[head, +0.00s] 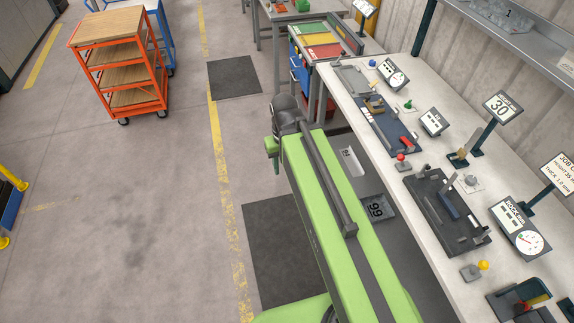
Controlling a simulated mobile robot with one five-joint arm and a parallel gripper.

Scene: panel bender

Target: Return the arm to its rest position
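My green arm (345,225) reaches forward from the bottom of the head view, along the left side of the white workbench (385,150). Its far end, with a dark grey rounded part (287,112) and a small green block (271,146), is beside the bench's left edge, over the floor. The fingers of my gripper cannot be made out; they are hidden or out of the picture. No held object shows.
The bench carries dark fixtures (447,212), gauges (521,236) and coloured knobs. An orange shelf cart (122,65) stands at upper left.

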